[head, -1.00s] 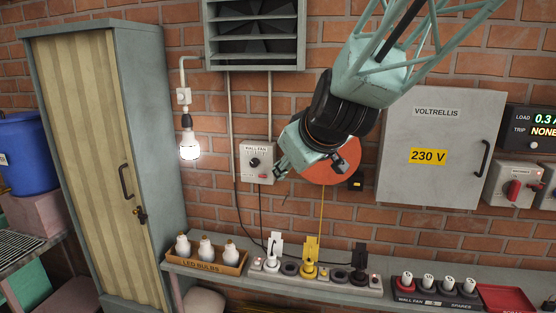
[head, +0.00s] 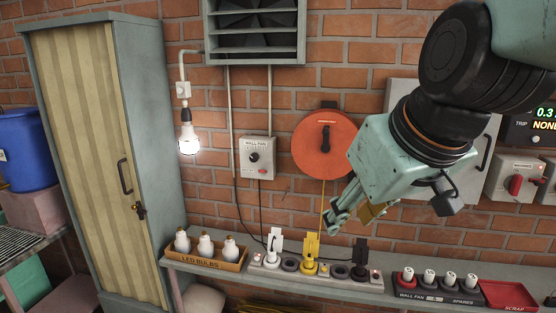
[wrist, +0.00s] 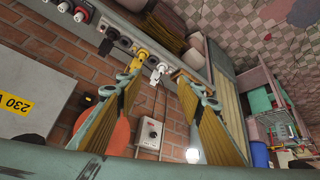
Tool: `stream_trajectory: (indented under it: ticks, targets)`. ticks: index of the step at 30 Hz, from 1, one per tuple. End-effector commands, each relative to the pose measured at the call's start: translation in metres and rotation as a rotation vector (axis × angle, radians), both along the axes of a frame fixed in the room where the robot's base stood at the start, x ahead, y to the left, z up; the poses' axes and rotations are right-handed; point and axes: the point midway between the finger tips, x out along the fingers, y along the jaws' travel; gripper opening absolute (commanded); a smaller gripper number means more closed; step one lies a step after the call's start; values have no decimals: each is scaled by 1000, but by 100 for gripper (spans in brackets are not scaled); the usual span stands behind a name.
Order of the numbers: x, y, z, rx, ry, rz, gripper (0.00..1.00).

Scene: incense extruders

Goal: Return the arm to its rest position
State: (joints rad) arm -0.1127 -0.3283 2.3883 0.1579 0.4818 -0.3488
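My gripper (head: 346,214) hangs in front of the wall at the right of centre, pointing down and left. It appears above the shelf, beside the orange reel (head: 318,158). In the wrist view its two fingers (wrist: 159,73) stand well apart with nothing between them. My arm comes in from the upper right and covers part of the grey 230 V cabinet (head: 398,92).
The shelf holds a tray of LED bulbs (head: 208,265), a socket strip with plugs (head: 375,286), a row of spares (head: 438,298) and a red scrap tray (head: 512,294). The wall fan switch (head: 258,158) and lit bulb (head: 188,143) are at left. A tall cabinet (head: 95,160) stands further left.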

Motion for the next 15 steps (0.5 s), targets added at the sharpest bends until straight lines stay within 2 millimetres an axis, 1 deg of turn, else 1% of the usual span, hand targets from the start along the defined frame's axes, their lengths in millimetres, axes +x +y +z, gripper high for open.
stream_trajectory:
  ticks: [1, 3, 8, 15]
  targets:
    - [-13, -5, -2, 4, 14, -17, 35]
    - [-32, -12, -7, 9, 39, -43, 35]
    - [-73, -28, -17, 15, 95, -102, 35]
    - [-137, -51, -34, 19, 178, -202, 35]
